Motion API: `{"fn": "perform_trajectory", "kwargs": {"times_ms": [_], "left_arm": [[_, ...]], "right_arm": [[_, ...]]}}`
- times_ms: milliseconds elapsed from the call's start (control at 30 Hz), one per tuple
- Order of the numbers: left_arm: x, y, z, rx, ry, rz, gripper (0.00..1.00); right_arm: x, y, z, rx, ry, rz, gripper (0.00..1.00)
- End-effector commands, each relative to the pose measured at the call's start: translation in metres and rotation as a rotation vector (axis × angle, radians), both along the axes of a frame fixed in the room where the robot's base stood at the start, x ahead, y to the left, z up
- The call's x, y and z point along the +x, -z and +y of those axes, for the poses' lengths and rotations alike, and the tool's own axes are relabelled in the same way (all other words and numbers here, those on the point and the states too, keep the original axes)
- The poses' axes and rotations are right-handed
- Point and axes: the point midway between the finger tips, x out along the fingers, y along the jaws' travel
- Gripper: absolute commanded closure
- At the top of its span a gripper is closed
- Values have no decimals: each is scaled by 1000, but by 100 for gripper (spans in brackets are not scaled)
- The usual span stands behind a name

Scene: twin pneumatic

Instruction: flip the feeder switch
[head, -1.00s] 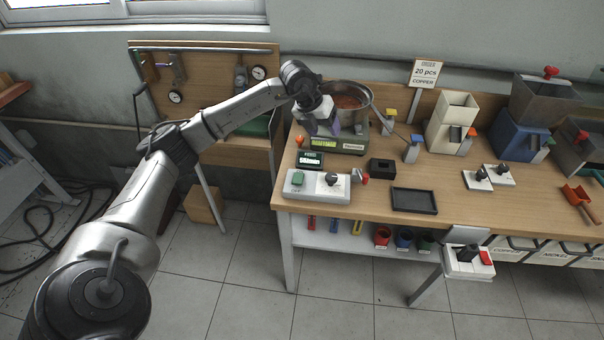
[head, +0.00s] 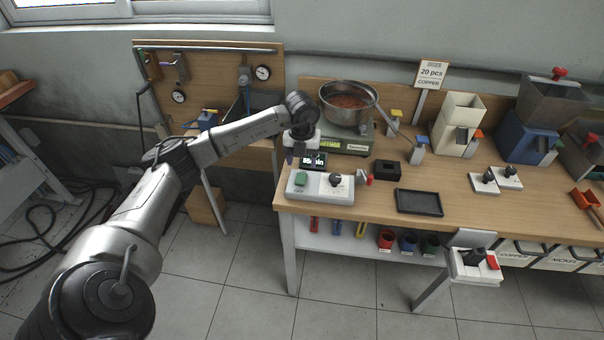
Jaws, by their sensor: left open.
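A white control box (head: 305,192) stands at the bench's front left edge, with a green button (head: 301,179) on its left and a black knob switch (head: 335,180) on its right. I cannot read a feeder label on it. A steel bowl (head: 348,104) of copper-coloured pieces sits behind, on a green scale base (head: 350,140). My right gripper is out of view.
A black block (head: 386,169) and a black tray (head: 419,202) lie right of the control box. Two small switch plates (head: 484,183) lie by the hoppers (head: 458,120). Another white switch box (head: 474,266) hangs at the front edge. Bare wood lies around the tray.

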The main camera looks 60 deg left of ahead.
Motion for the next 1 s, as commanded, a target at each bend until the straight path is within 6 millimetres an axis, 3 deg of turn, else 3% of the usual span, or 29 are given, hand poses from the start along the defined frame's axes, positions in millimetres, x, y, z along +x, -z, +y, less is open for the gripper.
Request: {"fn": "perform_trajectory", "kwargs": {"times_ms": [100,400,833,1000], "left_arm": [[0,21,0,-1,1,2,40],[0,49,0,-1,1,0,40],[0,53,0,0,2,-1,40],[0,53,0,0,2,-1,57]], "right_arm": [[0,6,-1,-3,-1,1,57],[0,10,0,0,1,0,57],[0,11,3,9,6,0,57],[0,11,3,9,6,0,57]]}}
